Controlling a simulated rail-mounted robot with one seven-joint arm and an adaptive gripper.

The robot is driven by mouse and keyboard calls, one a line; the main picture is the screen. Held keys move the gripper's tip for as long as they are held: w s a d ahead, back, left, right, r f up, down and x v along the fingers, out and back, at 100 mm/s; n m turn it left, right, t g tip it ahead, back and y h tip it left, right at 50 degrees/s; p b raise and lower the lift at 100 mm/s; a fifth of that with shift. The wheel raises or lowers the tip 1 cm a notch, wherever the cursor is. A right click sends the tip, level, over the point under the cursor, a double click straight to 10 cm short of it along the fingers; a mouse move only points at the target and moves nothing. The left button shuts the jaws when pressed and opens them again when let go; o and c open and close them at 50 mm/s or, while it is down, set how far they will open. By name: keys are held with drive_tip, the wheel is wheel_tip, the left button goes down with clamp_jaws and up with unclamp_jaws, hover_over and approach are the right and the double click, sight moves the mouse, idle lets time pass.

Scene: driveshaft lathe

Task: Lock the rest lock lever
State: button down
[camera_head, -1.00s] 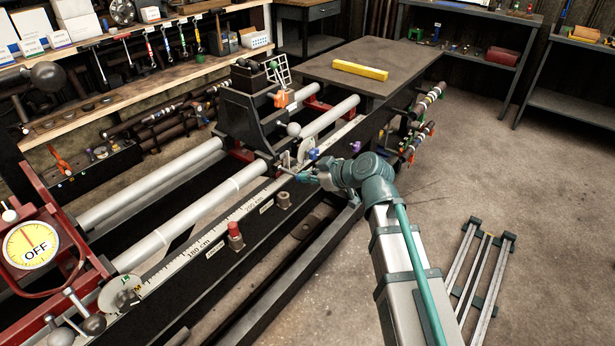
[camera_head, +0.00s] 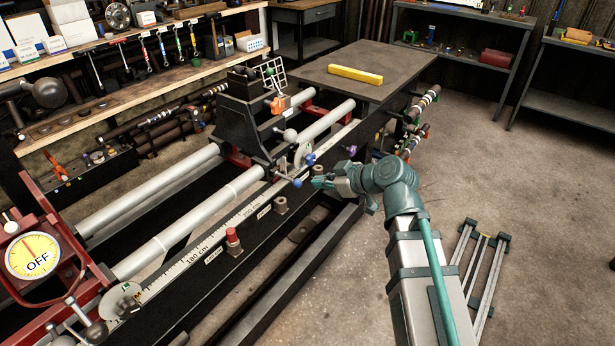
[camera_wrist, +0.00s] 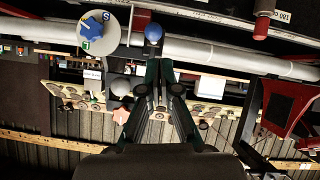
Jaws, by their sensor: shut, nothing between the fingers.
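The black rest (camera_head: 238,128) stands across the two grey rails. At its foot on my side, a short lever ends in a blue ball (camera_head: 297,183); no label shows that it is the rest lock lever. The ball also shows in the wrist view (camera_wrist: 153,33), just beyond my fingertips. Next to it is a pale disc (camera_wrist: 128,18) marked S and L, with a blue lobed knob (camera_wrist: 92,30). My gripper (camera_head: 315,182) is shut and empty, just right of the ball with a small gap. In the wrist view its fingers (camera_wrist: 160,62) point toward the ball.
The rest also carries a grey ball handle (camera_head: 290,135) and an orange star knob (camera_head: 278,105). A red button (camera_head: 233,237) and the ruler strip (camera_head: 215,232) lie along the front bed. A yellow block (camera_head: 355,76) lies on the back table. Floor at right is mostly clear.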

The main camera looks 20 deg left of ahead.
drive_tip(key=shift+s+d+r, duration=0.1)
drive_tip(key=shift+s+d, duration=0.2)
drive_tip(key=shift+d, duration=0.4)
drive_tip(key=shift+s+d, duration=0.25)
drive_tip(key=shift+d, duration=0.5)
drive_tip(key=shift+s+d+r, duration=0.1)
drive_tip(key=shift+s+d, duration=0.2)
drive_tip(key=shift+d, duration=0.4)
drive_tip(key=s+d+f+m+g+h+p, duration=0.1)
drive_tip(key=s+d+f+m+h, duration=0.25)
drive_tip(key=f, duration=0.65)
drive_tip(key=s+d+f+m+g+h+p, duration=0.1)
drive_tip(key=d+f+m+g+h+p, duration=0.1)
drive_tip(key=d+f+m, duration=0.6)
drive_tip(key=s+d+f+m+g+h+p, duration=0.15)
drive_tip(key=d+f, duration=0.25)
drive_tip(key=f, duration=0.8)
drive_tip(key=s+d+f+m+g+h+p, duration=0.2)
drive_tip(key=s+d+f+g+h+p, duration=0.1)
drive_tip(key=s+d+f, duration=0.65)
drive_tip(key=s+d+f+g+p, duration=0.2)
drive_tip(key=s, duration=0.8)
drive_tip(key=s+d+f+m+g+p, duration=0.1)
drive_tip(key=s+f+p, duration=0.1)
drive_tip(key=s, duration=0.9)
drive_tip(key=shift+s+d+f+g+h, duration=0.2)
drive_tip(key=shift+d+f+g+h, duration=0.2)
drive_tip(key=shift+f, duration=0.25)
